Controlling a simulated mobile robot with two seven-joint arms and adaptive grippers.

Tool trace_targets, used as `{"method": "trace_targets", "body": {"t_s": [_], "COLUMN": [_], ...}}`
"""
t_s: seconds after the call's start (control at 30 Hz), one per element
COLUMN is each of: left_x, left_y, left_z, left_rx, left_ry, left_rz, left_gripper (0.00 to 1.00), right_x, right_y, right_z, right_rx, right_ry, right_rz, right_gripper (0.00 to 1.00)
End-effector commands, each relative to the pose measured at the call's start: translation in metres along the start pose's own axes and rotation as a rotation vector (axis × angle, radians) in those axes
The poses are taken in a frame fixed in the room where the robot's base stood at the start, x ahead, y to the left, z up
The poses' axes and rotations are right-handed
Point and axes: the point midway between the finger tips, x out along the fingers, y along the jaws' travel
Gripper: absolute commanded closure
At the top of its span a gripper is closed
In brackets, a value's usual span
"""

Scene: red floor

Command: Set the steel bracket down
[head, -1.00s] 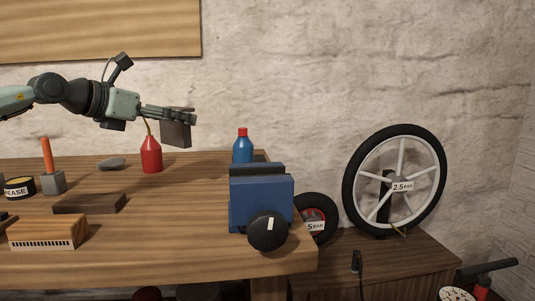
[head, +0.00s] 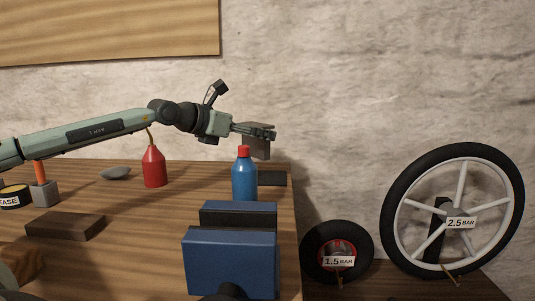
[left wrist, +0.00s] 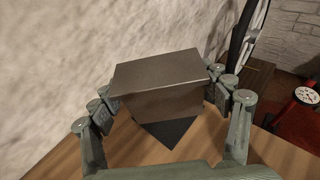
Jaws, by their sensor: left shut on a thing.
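The steel bracket (head: 257,147) is a grey, angled metal piece. My left gripper (head: 262,131) is shut on it and holds it in the air, above and behind the blue bottle, near the table's right end. In the left wrist view the bracket (left wrist: 158,82) sits between the two fingers, its flat top face toward the camera. A dark flat patch (left wrist: 168,132) shows on the wood just below it; I cannot tell what it is. My right gripper is not in view.
The blue bottle (head: 244,178) stands beside a dark block (head: 272,178). A blue vise (head: 232,260) is at the front right edge. Wheels (head: 452,212) stand right, off the table.

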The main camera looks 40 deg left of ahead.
Motion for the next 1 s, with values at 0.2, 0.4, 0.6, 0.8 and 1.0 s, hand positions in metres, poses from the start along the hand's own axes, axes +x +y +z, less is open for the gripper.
{"method": "trace_targets", "body": {"t_s": [0.2,0.4,0.6,0.8,1.0], "left_x": [0.042,0.055,0.063,0.065,0.065], "left_y": [0.008,0.011,0.011,0.011,0.011], "left_z": [-0.006,-0.016,-0.043,-0.049,-0.051], "left_rx": [-0.002,0.001,0.000,0.000,0.000], "left_ry": [-0.007,-0.005,-0.005,-0.009,-0.008], "left_rz": [-0.001,0.001,0.002,0.002,0.002], "left_gripper": [0.69,0.69,0.69,0.69,0.69], "right_x": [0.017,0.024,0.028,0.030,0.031], "right_y": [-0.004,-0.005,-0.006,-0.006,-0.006], "right_z": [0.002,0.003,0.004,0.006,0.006], "right_rx": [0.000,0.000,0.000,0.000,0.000], "right_ry": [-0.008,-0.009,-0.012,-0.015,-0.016], "right_rz": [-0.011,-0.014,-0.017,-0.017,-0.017], "right_gripper": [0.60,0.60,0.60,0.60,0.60]}}
